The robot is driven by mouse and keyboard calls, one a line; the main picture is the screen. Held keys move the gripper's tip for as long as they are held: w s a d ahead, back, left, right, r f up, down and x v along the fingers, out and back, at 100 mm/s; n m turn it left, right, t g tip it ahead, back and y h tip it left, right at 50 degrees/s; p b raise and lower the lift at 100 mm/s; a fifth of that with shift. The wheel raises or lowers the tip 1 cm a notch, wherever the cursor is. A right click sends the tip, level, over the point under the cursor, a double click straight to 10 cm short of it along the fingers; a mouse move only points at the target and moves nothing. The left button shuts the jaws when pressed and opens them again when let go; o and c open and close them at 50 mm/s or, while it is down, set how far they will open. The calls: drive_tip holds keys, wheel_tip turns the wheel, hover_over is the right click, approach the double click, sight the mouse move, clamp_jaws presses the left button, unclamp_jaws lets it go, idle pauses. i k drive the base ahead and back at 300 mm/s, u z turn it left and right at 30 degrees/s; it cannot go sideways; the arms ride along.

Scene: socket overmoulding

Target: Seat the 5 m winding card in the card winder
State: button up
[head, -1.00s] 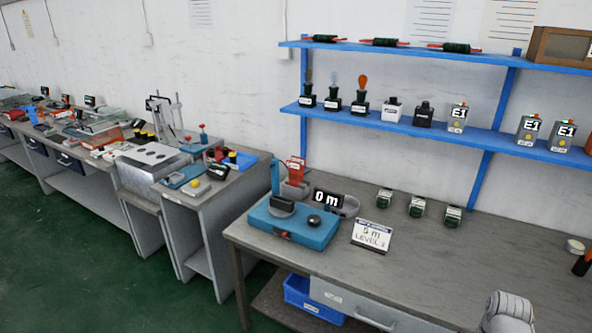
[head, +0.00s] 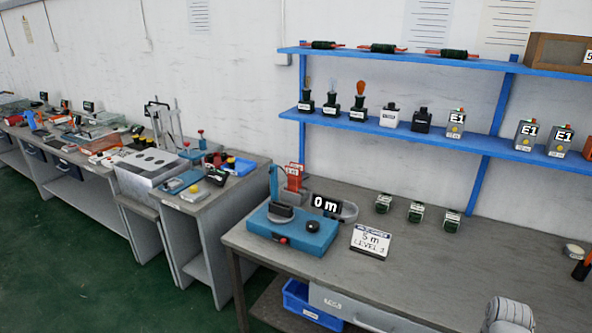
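The blue card winder (head: 312,242) stands at the left end of the near bench, with a dark block and a round black knob on top. A display (head: 326,205) behind it reads "0 m". A white placard (head: 371,241) to its right reads "5 m" and "LEVEL 3". Red cards (head: 294,178) stand upright behind the winder; I cannot tell whether one is the 5 m winding card. My gripper is not in view. Only a grey part of my arm (head: 510,314) shows at the bottom right, well apart from the winder.
Several small green-and-white devices (head: 416,212) stand at the back of the bench. Blue shelves (head: 440,137) above hold bulbs, bottles and "E1" boxes. A blue bin (head: 308,302) sits below. The bench's right middle is clear. Another bench (head: 225,196) stands left, across a gap.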

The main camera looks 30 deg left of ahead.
sight(279, 213)
drive_tip(key=u, duration=1.4)
drive_tip(key=k, duration=0.65)
drive_tip(key=u, duration=0.15)
drive_tip(key=i, duration=0.55)
drive_tip(key=u, duration=0.25)
